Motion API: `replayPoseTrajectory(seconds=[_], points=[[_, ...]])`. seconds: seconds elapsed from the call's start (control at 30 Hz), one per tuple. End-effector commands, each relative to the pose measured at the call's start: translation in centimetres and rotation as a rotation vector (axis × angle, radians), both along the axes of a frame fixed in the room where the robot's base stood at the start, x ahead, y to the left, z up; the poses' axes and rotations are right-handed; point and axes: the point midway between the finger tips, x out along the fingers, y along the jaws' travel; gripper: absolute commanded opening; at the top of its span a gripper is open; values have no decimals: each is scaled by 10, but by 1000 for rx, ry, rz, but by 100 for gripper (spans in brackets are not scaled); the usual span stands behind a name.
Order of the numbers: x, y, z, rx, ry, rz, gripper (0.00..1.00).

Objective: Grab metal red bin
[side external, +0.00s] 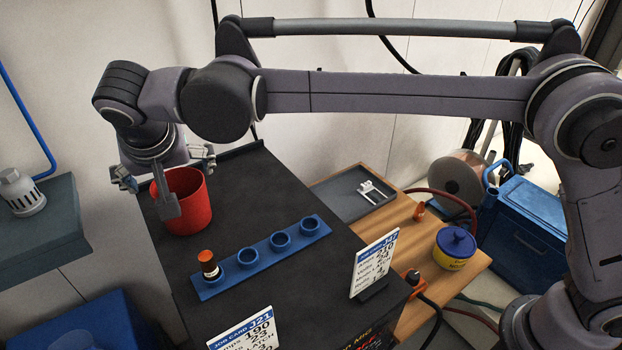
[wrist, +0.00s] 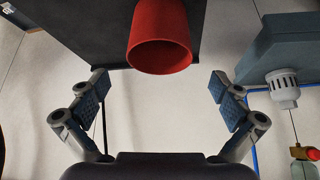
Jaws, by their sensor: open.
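The red bin (side external: 190,205) stands on the dark table top near its far left edge in the side external view. It is round, with an open top. In the wrist view the red bin (wrist: 160,40) shows at the top centre, with its rim towards the camera. My gripper (side external: 168,195) is at the left side of the bin in the side external view, partly in front of it. In the wrist view my gripper (wrist: 160,100) is open, with its two padded fingers wide apart. The bin lies beyond the fingertips, and nothing is between the pads.
A blue rack (side external: 262,257) with several round holders stands on the dark table (side external: 240,195), one holding an orange-topped piece (side external: 208,265). Job cards (side external: 375,262) stand at the front. A grey shelf (side external: 45,230) with a white nozzle (side external: 22,195) is at left.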

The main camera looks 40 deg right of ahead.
Motion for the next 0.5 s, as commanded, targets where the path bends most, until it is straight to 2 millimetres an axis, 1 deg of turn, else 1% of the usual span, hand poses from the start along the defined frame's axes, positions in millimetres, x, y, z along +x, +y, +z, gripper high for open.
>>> replayPoseTrajectory(seconds=[0.1,0.2,0.3,0.5], points=[[11,-4,-17,1,1,-3,100],[18,-5,-28,0,1,-2,100],[22,-6,-35,1,1,-1,100],[27,-7,-43,1,2,-1,100]])
